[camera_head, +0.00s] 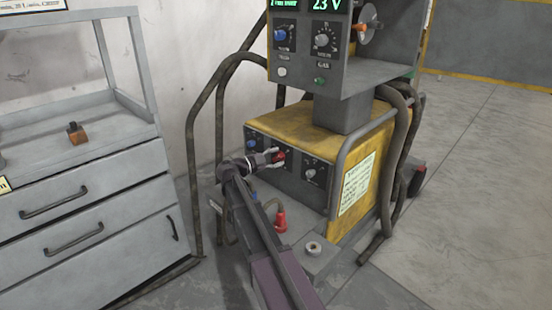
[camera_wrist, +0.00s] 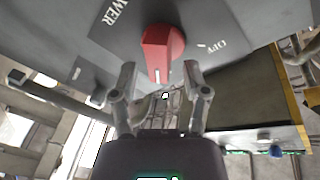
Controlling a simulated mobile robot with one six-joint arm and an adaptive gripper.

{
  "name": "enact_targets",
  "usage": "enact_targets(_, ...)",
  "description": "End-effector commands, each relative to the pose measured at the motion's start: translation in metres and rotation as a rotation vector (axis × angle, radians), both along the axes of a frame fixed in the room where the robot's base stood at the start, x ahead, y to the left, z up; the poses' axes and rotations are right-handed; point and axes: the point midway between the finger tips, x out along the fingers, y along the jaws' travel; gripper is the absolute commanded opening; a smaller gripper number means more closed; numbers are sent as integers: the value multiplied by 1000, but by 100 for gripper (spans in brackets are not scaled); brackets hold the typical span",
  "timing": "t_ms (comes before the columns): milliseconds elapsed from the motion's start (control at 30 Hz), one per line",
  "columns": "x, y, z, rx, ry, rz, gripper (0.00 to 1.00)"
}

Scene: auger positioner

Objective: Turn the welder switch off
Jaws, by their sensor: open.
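The welder (camera_head: 300,122) is a yellow and dark grey box machine in the head view. Its red switch (camera_head: 279,156) is on the front panel, partly covered by my gripper (camera_head: 272,158). In the wrist view the red switch (camera_wrist: 162,50) is a raised knob with a white line at its lower end. The lettering "OFF" is to its right and part of "POWER" to its upper left; the white line is not at "OFF". My gripper (camera_wrist: 162,74) is open, its fingertips on either side of the knob's lower end. I cannot tell whether they touch it.
A feeder unit (camera_head: 315,50) with a "23 V" display stands above the welder. A black knob (camera_head: 312,172) is right of the switch. Hoses (camera_head: 192,150) hang at the left, beside a grey drawer cabinet (camera_head: 90,215). The floor (camera_head: 480,150) at the right is clear.

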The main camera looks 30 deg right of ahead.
Motion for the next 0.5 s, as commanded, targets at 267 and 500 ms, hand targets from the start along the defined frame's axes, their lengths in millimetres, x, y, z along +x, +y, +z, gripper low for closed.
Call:
enact_targets(267,0,-2,0,0,0,0,59)
enact_targets(500,0,-2,0,0,0,0,12)
